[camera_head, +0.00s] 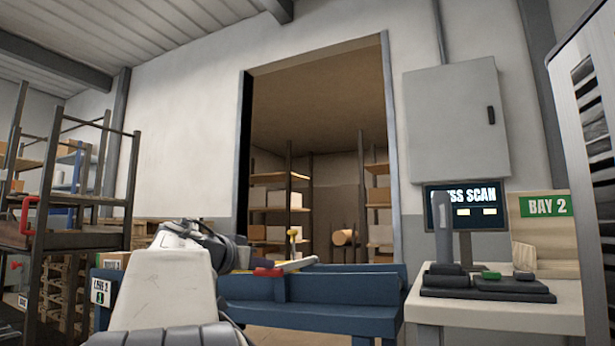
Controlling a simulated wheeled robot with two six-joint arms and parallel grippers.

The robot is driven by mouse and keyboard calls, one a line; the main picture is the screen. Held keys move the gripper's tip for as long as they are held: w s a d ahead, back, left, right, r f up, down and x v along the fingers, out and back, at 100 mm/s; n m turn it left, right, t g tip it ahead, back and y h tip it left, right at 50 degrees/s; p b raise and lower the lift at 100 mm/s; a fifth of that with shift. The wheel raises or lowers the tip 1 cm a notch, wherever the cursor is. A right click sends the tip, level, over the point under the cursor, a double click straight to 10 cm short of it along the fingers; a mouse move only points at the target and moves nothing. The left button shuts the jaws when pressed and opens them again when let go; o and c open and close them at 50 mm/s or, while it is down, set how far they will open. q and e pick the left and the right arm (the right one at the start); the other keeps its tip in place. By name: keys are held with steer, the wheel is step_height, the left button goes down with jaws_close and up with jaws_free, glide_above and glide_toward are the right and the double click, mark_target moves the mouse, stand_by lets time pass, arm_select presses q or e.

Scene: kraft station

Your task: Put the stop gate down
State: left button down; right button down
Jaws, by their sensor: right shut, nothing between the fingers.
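A pale bar with a red end, which looks like the stop gate (298,264), rests low and slightly slanted over the blue conveyor frame (320,292). A small yellow-topped post (293,243) stands by it. My right gripper (238,256) is just left of the bar, partly hidden behind my own white arm. It is shut with nothing held. Whether it touches the bar cannot be told. My left gripper is not in view.
At right, a bench (490,312) carries a screen (464,210), a keypad (490,285) and a wooden box with a "BAY 2" sign (547,206). A metal rack (75,240) stands at left. A doorway with shelves opens behind the conveyor.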

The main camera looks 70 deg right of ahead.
steer(key=shift+s+d+f+y, duration=0.15)
steer(key=shift+f+y, duration=0.15)
steer(key=shift+f, duration=0.6)
step_height(320, 180, up, 6)
steer(key=p, duration=0.3)
steer(key=w+a+f, duration=0.1)
steer(key=w+a, duration=0.1)
steer(key=a, duration=0.7)
steer(key=shift+a+f, duration=0.15)
steer(key=shift+f, duration=0.25)
